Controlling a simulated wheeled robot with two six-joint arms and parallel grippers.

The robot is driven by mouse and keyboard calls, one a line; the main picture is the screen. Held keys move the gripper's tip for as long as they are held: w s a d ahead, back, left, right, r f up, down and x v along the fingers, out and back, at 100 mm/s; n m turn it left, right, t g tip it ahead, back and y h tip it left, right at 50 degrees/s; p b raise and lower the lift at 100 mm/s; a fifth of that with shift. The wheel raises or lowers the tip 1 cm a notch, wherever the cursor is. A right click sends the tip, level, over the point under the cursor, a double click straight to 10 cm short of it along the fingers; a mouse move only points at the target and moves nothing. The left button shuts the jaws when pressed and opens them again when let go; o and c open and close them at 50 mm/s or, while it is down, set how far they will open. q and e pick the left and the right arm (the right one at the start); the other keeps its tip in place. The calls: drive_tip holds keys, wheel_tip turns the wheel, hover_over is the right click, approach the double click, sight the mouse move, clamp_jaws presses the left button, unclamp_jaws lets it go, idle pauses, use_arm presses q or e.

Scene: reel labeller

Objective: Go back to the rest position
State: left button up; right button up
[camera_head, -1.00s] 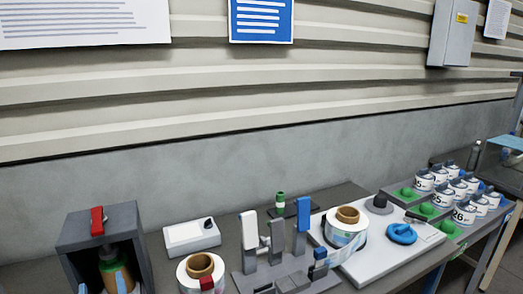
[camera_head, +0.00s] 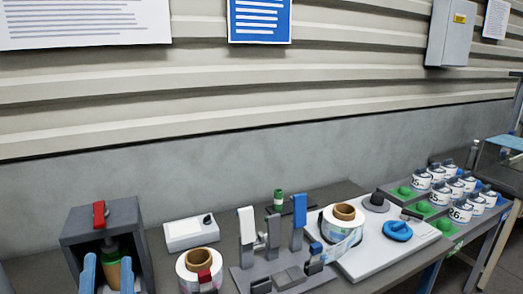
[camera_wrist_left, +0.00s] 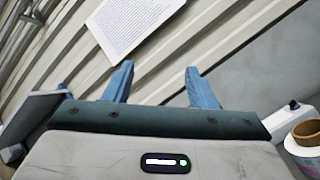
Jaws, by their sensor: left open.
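My left gripper (camera_head: 107,264) shows at the bottom left of the head view as two upright blue fingers. They are spread apart with nothing between them. My right gripper is in neither view.
A label reel (camera_head: 190,277) and a white box (camera_head: 190,233) stand right of the gripper. The wall with posted sheets (camera_head: 259,20) rises behind the bench.

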use_arm(q)
drive_tip(key=d+f+m+t+h, duration=0.1)
drive_tip(key=d+f+m+h, duration=0.1)
drive_tip(key=d+m+h, duration=0.8)
drive_tip(key=s+d+f+m+g+h, duration=0.1)
drive_tip(key=d+f+m+g+h, duration=0.15)
drive_tip(key=f+m+g, duration=0.5)
drive_tip(key=s+d+f+m+g+h, duration=0.15)
drive_tip(key=f+m+g+h, duration=0.25)
drive_tip(key=f+m, duration=0.7)
drive_tip(key=s+a+f+m+g+y, duration=0.3)
drive_tip(key=s+a+f+g+y, duration=0.55)
drive_tip(key=s+a+f, duration=0.55)
wheel_tip(320, 180, down, 35)
drive_tip(key=a+g+b, duration=0.2)
drive_tip(key=b, duration=0.1)
drive_tip(key=s+f+g+b, duration=0.1)
drive_tip(key=s+f, duration=1.6)
drive_tip(key=f, duration=0.3)
drive_tip(key=shift+s+a+f+n+b, duration=0.15)
drive_tip(key=shift+s+a+n+b, duration=0.15)
drive_tip(key=shift+s+n+b, duration=0.1)
